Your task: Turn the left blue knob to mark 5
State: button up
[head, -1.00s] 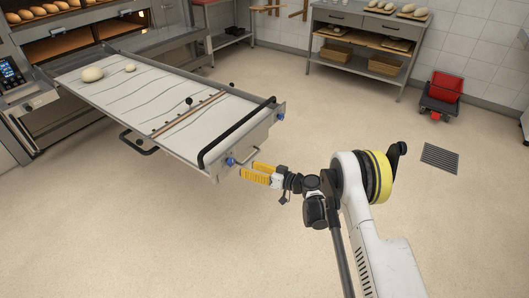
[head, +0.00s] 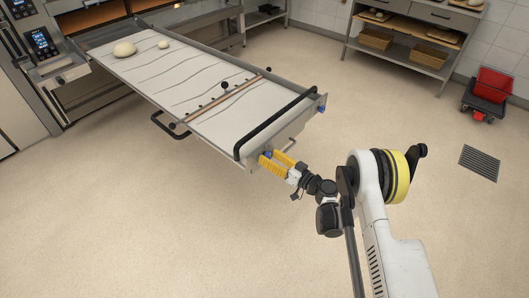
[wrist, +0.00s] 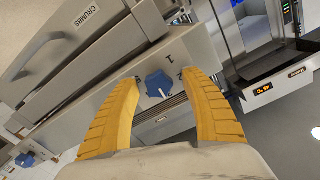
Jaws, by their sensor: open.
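The left blue knob (wrist: 157,82) is on the front panel of the loader in the wrist view, with a small white pointer mark on its lower edge. Printed digits 1 and 2 show on the panel to its right; a mark 5 cannot be made out. My gripper (wrist: 161,77) has its two yellow fingers open, one on each side of the knob. I cannot tell whether they touch it. In the head view my gripper (head: 272,158) is at the near corner of the loader, at the left knob (head: 267,154), which is partly hidden by the fingers.
A second blue knob (head: 321,110) is at the panel's other end. A black handle bar (head: 275,124) runs along the loader's end. The loader (head: 195,85) carries two dough balls. A red bin (head: 490,90) stands at right.

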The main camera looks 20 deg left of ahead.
jog(key=shift+r, duration=0.1)
jog(key=shift+d, duration=0.1)
grip_shut()
jog(key=shift+m, duration=0.3)
jog(key=m, duration=1)
jog(key=shift+m, duration=0.3)
jog(key=m, duration=1.2)
jog(key=shift+w, duration=0.1)
